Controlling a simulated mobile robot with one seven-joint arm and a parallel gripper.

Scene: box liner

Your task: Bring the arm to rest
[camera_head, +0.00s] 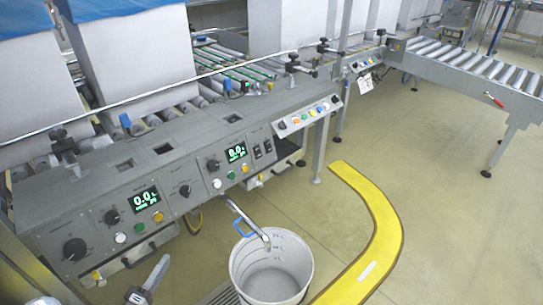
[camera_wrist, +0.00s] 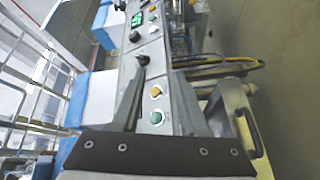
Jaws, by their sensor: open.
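My gripper (camera_wrist: 162,72) shows in the wrist view, with its dark body across the bottom and two fingers reaching up the picture. The fingers are apart, and I see nothing held between them. Beyond them is a grey control panel (camera_wrist: 152,60) with yellow, green and white buttons. I cannot tell how far the fingers are from it. In the head view I cannot make out my gripper with certainty.
The head view shows a long grey machine console (camera_head: 88,212) with lit displays and knobs. Tall white boxes (camera_head: 130,50) stand behind it. A white bucket (camera_head: 300,262) stands on the floor before it, beside a yellow floor strip (camera_head: 372,215). A roller conveyor (camera_head: 470,68) is at right; open floor lies below it.

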